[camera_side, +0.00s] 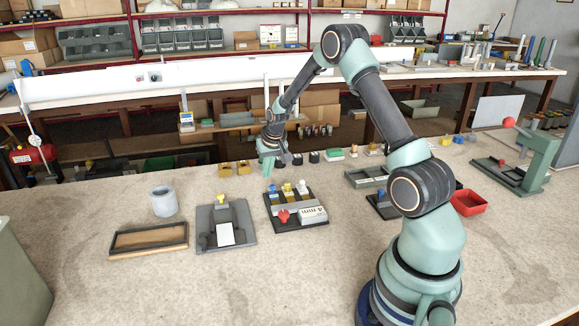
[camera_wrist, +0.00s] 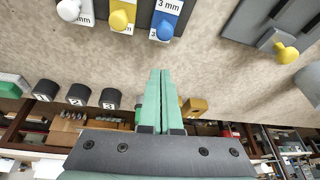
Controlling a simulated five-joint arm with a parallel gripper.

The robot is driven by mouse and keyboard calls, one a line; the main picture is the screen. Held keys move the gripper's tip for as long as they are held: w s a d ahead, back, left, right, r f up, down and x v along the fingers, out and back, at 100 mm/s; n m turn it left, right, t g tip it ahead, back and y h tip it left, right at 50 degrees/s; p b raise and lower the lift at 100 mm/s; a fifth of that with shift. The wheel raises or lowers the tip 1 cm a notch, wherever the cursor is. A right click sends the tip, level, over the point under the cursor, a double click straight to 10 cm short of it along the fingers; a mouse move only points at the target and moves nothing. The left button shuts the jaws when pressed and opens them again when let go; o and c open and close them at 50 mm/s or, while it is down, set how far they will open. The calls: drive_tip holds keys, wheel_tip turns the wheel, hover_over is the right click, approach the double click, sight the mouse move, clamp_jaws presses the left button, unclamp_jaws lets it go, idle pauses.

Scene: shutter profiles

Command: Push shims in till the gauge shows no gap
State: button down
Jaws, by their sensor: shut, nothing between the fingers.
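My gripper (camera_side: 272,166) is shut and empty above the bench, behind the dark shim fixture (camera_side: 268,222). In the wrist view its two green fingers (camera_wrist: 160,74) are together, apart from the shims. The fixture holds three shims in a row: blue-knobbed (camera_side: 272,188), yellow-knobbed (camera_side: 287,190) and white-knobbed (camera_side: 302,187). In the wrist view the blue knob (camera_wrist: 165,29), yellow knob (camera_wrist: 118,20) and white knob (camera_wrist: 68,9) stand at the top edge; the blue label reads 3 mm. The fixture's front has a red knob (camera_side: 283,217) and a white panel (camera_side: 314,213), too small to read.
A grey plate (camera_side: 246,228) with a yellow knob lies left of the fixture, beside a shallow tray (camera_side: 124,250) and a grey cup (camera_side: 163,201). Numbered black cylinders (camera_wrist: 76,95) and yellow blocks (camera_wrist: 194,105) stand near my gripper. A red bin (camera_side: 469,203) is right. Front bench is clear.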

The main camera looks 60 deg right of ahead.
sight(272, 196)
drive_tip(key=shift+s+a+f, duration=0.25)
drive_tip(key=shift+s+a, duration=0.65)
drive_tip(key=shift+s, duration=0.3)
drive_tip(key=shift+s+a, duration=1.85)
drive_tip(key=shift+s, duration=0.05)
drive_tip(key=shift+w, duration=0.1)
drive_tip(key=w+d, duration=0.2)
drive_tip(key=shift+w+d+r, duration=0.1)
drive_tip(key=shift+w+r, duration=0.25)
drive_tip(key=shift+w, duration=0.05)
drive_tip(key=shift+w+d+r, duration=0.1)
drive_tip(key=shift+w+r, duration=0.05)
drive_tip(key=shift+r, duration=0.2)
drive_tip(key=v, duration=0.9)
drive_tip(key=shift+a+r, duration=0.15)
drive_tip(key=shift+a, duration=0.2)
